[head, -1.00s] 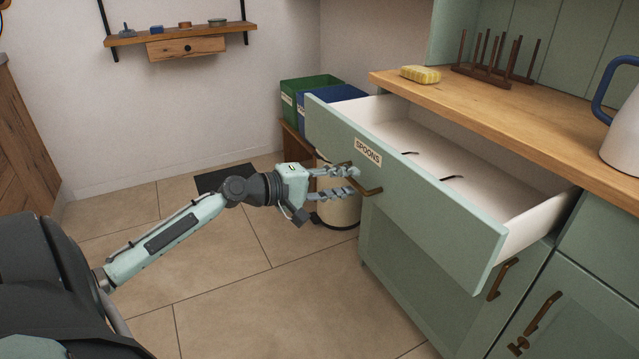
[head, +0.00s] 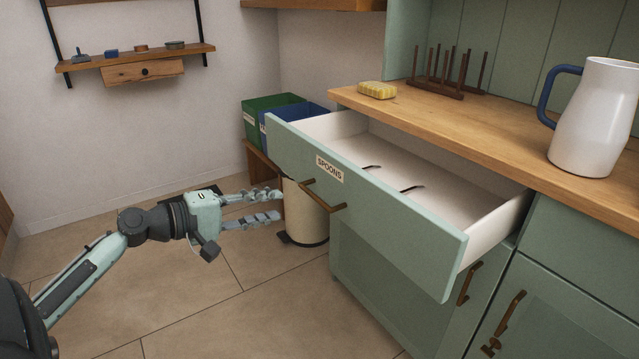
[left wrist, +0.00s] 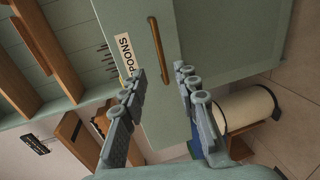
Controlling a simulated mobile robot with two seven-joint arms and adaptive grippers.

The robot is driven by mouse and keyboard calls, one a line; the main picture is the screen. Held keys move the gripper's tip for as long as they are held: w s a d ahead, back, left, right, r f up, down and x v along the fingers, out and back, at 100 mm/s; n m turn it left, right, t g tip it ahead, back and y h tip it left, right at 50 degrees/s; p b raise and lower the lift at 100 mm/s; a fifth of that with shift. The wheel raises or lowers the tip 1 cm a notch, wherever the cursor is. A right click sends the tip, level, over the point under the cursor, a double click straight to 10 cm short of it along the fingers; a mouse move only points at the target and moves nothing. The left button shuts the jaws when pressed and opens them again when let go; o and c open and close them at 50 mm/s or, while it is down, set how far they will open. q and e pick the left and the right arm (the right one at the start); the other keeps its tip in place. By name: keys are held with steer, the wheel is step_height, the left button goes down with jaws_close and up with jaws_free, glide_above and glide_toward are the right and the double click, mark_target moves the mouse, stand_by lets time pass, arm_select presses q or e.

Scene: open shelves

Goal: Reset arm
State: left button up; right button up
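My left gripper (head: 268,205) is open and empty in the head view, to the left of the open drawer and apart from it. Its two fingers also show spread in the left wrist view (left wrist: 160,100). The green drawer (head: 390,232) is pulled out and bears a label reading SPOONS (head: 329,169). Its brass handle (head: 322,196) is a short way right of my fingertips; in the left wrist view the handle (left wrist: 184,78) lies beyond the fingers, with nothing between them. Two dark slim items lie inside the drawer. My right gripper is not in view.
A wooden counter (head: 480,140) above the drawer holds a yellow sponge (head: 377,90), a dark peg rack (head: 445,85) and a white jug (head: 594,120). Green (head: 258,118) and blue bins stand behind the drawer, a cream bin (head: 303,215) below. The floor at left is clear.

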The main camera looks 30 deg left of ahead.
arm_select(q)
steer(key=s+d+f+m+g+y, duration=0.2)
steer(key=s+d+f+m+g, duration=0.1)
steer(key=f, duration=0.8)
steer(key=s+d+f+m+g+y, duration=0.2)
steer(key=s+d+f+m+g, duration=0.2)
steer(key=f, duration=0.8)
steer(key=s+d+f+m+g+y, duration=0.3)
steer(key=s+d+f+m, duration=0.4)
steer(key=s+f, duration=0.3)
steer(key=shift+d+f+m+g, duration=0.2)
steer(key=shift+f+m+g, duration=0.3)
steer(key=shift+f+g, duration=0.3)
